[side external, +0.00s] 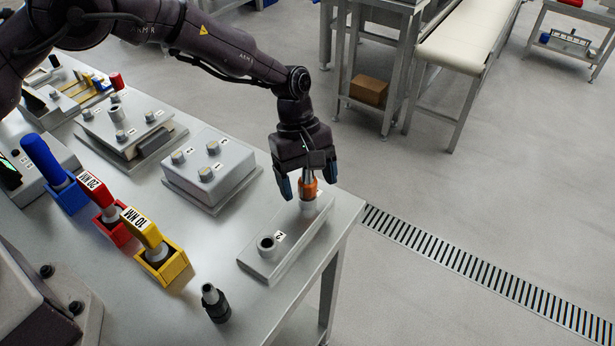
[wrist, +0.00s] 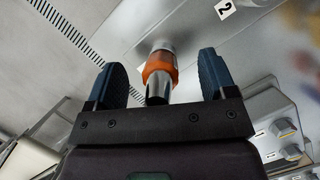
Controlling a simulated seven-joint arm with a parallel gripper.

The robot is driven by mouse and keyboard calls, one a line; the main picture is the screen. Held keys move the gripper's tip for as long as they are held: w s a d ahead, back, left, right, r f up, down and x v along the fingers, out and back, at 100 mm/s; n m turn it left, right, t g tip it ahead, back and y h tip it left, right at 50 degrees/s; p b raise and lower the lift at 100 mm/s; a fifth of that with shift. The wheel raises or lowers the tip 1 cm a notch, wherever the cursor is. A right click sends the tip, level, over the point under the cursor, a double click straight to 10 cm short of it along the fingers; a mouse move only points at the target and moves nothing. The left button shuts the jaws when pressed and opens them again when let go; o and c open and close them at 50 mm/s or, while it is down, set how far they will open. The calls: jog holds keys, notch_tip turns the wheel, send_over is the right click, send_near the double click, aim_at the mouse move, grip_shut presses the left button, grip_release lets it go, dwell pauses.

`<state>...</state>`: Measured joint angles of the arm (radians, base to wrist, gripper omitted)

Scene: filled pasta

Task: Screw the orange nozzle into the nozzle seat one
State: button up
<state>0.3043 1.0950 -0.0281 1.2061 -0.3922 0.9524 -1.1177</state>
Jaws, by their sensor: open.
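The orange nozzle (side external: 308,188) stands upright at the far end of the grey seat block (side external: 275,261), at the seat away from the label 2. Its orange collar and metal tube also show in the wrist view (wrist: 159,71). The base of the nozzle meets the seat; how deep it sits I cannot tell. My gripper (side external: 306,187) is above that end of the block, with its two blue fingers apart on either side of the nozzle. In the wrist view, gaps show between the nozzle and both fingers (wrist: 168,80). The seat by label 2 (side external: 267,245) is empty.
A black-based nozzle (side external: 215,303) stands near the table's front edge. Yellow (side external: 161,264), red (side external: 112,226) and blue (side external: 66,191) holders stand at left. A grey box with several knobs (side external: 211,169) is behind. The table edge is close right of the seat block.

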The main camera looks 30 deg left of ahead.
dwell(0.4)
jog(key=v, duration=0.7)
dwell(0.4)
jog(key=shift+a+r, duration=0.1)
